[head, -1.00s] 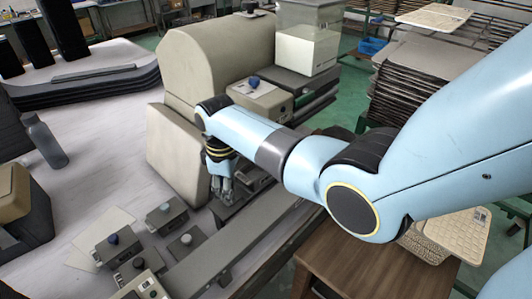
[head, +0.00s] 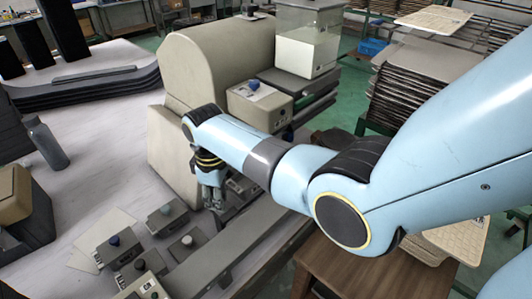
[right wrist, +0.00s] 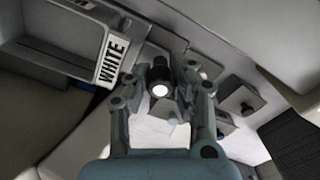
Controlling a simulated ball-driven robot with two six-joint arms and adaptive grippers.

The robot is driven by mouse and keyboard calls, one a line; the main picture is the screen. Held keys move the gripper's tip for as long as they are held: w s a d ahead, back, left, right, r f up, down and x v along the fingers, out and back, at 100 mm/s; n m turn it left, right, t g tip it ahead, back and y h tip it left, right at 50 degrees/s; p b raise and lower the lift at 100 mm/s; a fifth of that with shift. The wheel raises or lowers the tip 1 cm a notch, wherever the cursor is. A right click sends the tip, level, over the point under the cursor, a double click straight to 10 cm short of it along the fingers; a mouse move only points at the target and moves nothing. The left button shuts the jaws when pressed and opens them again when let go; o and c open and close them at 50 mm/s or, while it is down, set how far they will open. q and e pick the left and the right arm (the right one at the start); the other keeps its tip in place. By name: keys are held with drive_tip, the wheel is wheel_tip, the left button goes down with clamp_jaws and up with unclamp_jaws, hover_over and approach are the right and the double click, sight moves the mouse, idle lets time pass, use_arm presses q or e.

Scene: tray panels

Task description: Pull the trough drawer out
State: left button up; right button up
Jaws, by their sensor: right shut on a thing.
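My right gripper (head: 212,200) points down in front of the large beige machine housing (head: 220,65), low among its front panels. In the right wrist view, the gripper (right wrist: 160,105) is shut on a dark round knob (right wrist: 160,74) with a bright end. In the head view my right gripper hides most of that spot. My left gripper is out of view.
Small knobbed boxes (head: 167,220) stand on the pale table left of the gripper. A long grey rail (head: 215,250) runs along the table's front edge. A grey bottle (head: 47,145) stands at left. A wooden stool (head: 345,275) is in front.

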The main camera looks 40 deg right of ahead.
drive_tip(key=shift+s+a+p, duration=0.2)
drive_tip(key=shift+a+p, duration=0.1)
drive_tip(key=shift+a, duration=1.45)
drive_tip(key=o, duration=0.9)
drive_tip(key=shift+c, duration=0.2)
wheel_tip(320, 180, up, 7)
drive_tip(key=p, duration=0.3)
